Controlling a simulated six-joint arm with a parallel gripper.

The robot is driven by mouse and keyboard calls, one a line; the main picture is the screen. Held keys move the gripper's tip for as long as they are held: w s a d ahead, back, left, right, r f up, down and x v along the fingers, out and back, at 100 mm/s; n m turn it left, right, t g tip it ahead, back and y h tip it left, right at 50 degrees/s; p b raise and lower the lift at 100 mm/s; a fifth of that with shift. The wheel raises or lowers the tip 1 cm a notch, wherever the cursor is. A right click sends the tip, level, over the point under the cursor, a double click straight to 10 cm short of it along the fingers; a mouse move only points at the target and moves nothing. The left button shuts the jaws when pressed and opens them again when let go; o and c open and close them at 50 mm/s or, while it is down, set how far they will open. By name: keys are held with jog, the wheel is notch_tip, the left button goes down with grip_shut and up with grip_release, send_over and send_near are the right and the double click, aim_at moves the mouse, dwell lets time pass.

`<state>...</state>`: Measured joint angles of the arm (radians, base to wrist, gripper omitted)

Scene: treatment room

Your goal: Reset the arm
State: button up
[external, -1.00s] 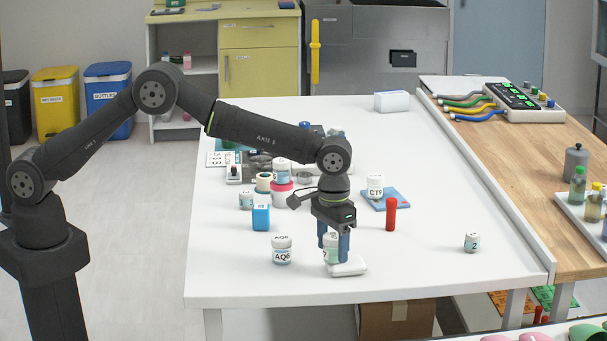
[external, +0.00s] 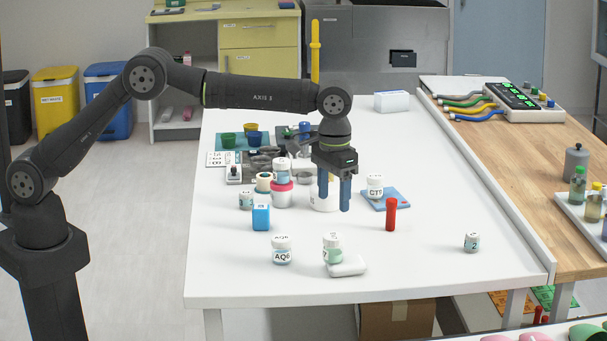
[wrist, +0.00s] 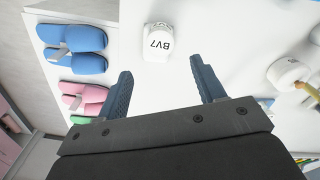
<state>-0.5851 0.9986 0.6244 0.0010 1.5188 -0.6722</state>
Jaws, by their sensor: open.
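My gripper (external: 334,209) is open and empty above the white table (external: 400,285), in front of a white round container (external: 318,198) that it partly hides. In the wrist view the fingers of my gripper (wrist: 160,72) are spread apart with bare table between them. A small white-capped jar (external: 333,247) stands upright at the near side of the table, clear of the fingers. A white jar marked BV7 (wrist: 158,42) shows beyond the fingertips in the wrist view.
A white block (external: 346,267) lies beside the near jar. Jar AQ6 (external: 282,254), a blue box (external: 261,217), a red tube (external: 391,214) and a jar on a blue pad (external: 386,201) stand around. The table's right side is mostly clear.

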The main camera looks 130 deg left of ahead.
aim_at(333, 236)
notch_tip(333, 236, down, 12)
jog(key=shift+f, duration=0.15)
notch_tip(333, 236, up, 2)
jog(key=shift+r, duration=1.1)
